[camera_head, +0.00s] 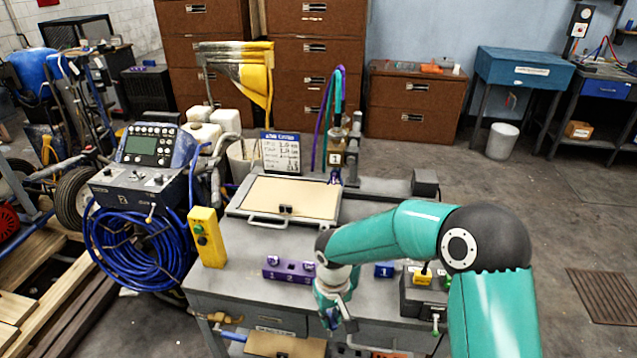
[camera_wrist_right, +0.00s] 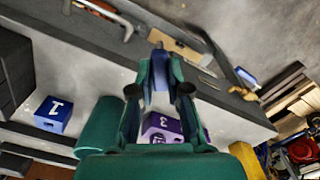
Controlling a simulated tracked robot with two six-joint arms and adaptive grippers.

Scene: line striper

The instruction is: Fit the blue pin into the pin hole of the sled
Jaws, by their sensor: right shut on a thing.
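My right gripper (camera_head: 334,312) is over the front edge of the grey bench, pointing down. In the right wrist view my right gripper (camera_wrist_right: 161,62) is shut on a narrow blue piece, the blue pin (camera_wrist_right: 160,74), which shows between the fingers. In the head view the pin is hidden by the gripper. A purple block (camera_head: 288,270) with white numbers lies on the bench left of the gripper; it also shows behind the fingers in the wrist view (camera_wrist_right: 166,126). I cannot clearly make out the sled or its pin hole. My left gripper is not in view.
A blue block (camera_head: 384,270) marked 1 and a dark box with a yellow part (camera_head: 422,277) stand to the right. A yellow control box (camera_head: 207,238) stands at the bench's left. A tan-topped panel (camera_head: 290,197) lies behind. A tan board (camera_head: 286,344) sits below the front edge.

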